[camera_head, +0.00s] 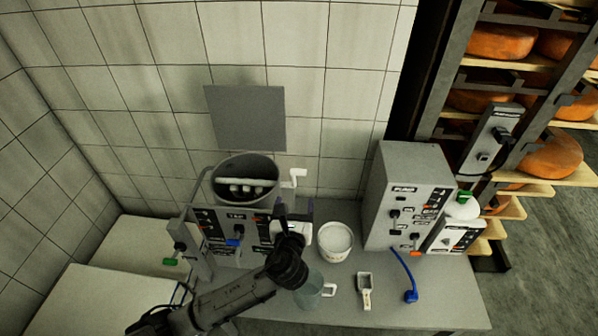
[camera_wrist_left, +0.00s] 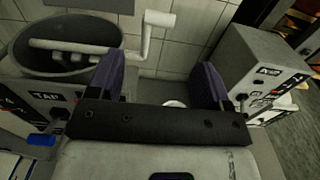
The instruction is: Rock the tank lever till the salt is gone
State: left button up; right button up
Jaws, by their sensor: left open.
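The grey round tank (camera_head: 246,178) stands on its control box at the back of the table. A pale bar with several stubs lies across its inside; salt cannot be made out there. A white crank-shaped lever (camera_head: 296,178) sticks out at the tank's right rim; it shows large in the left wrist view (camera_wrist_left: 154,35). My left gripper (camera_head: 295,207) is in front of and below the lever, apart from it. Its two purple-padded fingers (camera_wrist_left: 158,85) are spread with nothing gripped between them. My right gripper is not in view.
A white tub (camera_head: 335,241) with white contents stands right of my left gripper. A clear jug (camera_head: 309,291), a small scoop (camera_head: 365,291) and a blue-cabled pump box (camera_head: 405,190) are nearby. Cheese shelves (camera_head: 520,100) stand at right. The table's front right is clear.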

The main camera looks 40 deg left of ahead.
aim_at(298, 175)
pick_arm(q)
jog(key=x, duration=1.2)
jog(key=shift+w+a, duration=0.1)
jog(key=shift+a, duration=0.05)
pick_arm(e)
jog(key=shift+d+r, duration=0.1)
pick_arm(q)
jog(key=shift+c, duration=0.3)
